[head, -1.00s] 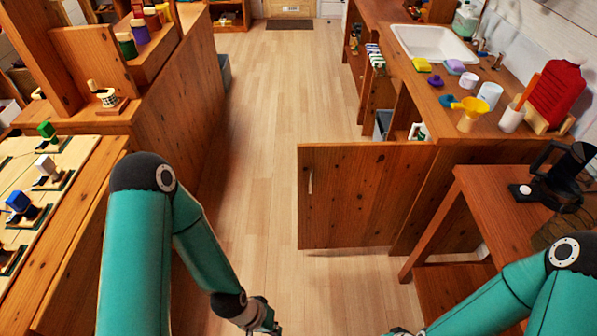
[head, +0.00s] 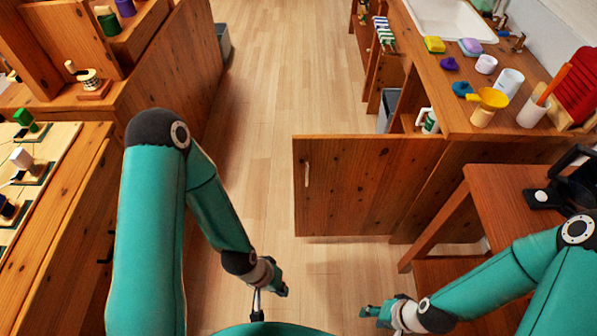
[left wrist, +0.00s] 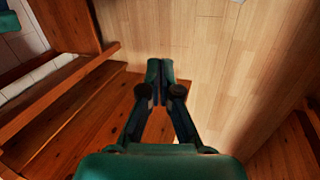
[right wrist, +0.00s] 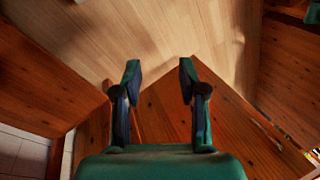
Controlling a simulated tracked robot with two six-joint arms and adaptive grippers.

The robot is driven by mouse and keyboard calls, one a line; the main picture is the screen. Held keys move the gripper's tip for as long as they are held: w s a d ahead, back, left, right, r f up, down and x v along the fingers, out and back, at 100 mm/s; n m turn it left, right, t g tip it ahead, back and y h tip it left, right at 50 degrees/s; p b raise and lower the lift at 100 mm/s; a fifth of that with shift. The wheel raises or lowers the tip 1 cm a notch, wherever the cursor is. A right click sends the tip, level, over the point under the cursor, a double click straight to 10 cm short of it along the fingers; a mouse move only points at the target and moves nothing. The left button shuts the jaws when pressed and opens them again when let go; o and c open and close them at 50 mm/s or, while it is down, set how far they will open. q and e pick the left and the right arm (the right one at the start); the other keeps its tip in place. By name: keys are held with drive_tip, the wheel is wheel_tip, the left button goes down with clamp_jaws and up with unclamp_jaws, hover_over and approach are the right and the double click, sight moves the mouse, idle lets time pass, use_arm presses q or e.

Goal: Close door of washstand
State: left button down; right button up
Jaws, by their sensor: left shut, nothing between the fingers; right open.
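The washstand (head: 462,92) stands at the right in the head view, with a sink in its top. Its wooden door (head: 365,190) stands open, swung out into the aisle, with a metal handle (head: 307,173) near its left edge. My left gripper (head: 281,290) is on the near side of the door, low and apart from it; its fingers are together and empty in the left wrist view (left wrist: 160,72). My right gripper (head: 366,312) is also on the near side, apart from the door. The right wrist view shows its fingers (right wrist: 160,75) spread and empty.
A wooden table (head: 500,190) stands close at the right, near my right arm. A wooden bench with several coloured blocks (head: 60,225) lies along the left. The wooden floor (head: 265,90) between the furniture is clear. Cups and a yellow funnel (head: 487,98) stand on the washstand.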

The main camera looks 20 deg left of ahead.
drive_tip(key=shift+o, duration=2.5)
drive_tip(key=shift+f+b, duration=0.35)
drive_tip(key=shift+f, duration=0.05)
drive_tip(key=o, duration=0.4)
wheel_tip(320, 180, down, 10)
drive_tip(key=b, duration=0.9)
drive_tip(key=shift+r+b, duration=0.15)
drive_tip(key=shift+b, duration=0.2)
use_arm(q)
drive_tip(key=m+t+y+b, duration=1)
drive_tip(key=m+t+b, duration=0.65)
drive_tip(key=b, duration=0.75)
approach(298, 168)
drive_tip(key=b+x, duration=0.2)
drive_tip(key=x, duration=0.4)
drive_tip(key=shift+w+b, duration=0.1)
drive_tip(key=shift+b, duration=0.25)
drive_tip(key=shift+w+a+h, duration=0.2)
drive_tip(key=shift+w+h, duration=0.2)
drive_tip(key=shift+w, duration=0.1)
use_arm(e)
wheel_tip(298, 168, down, 27)
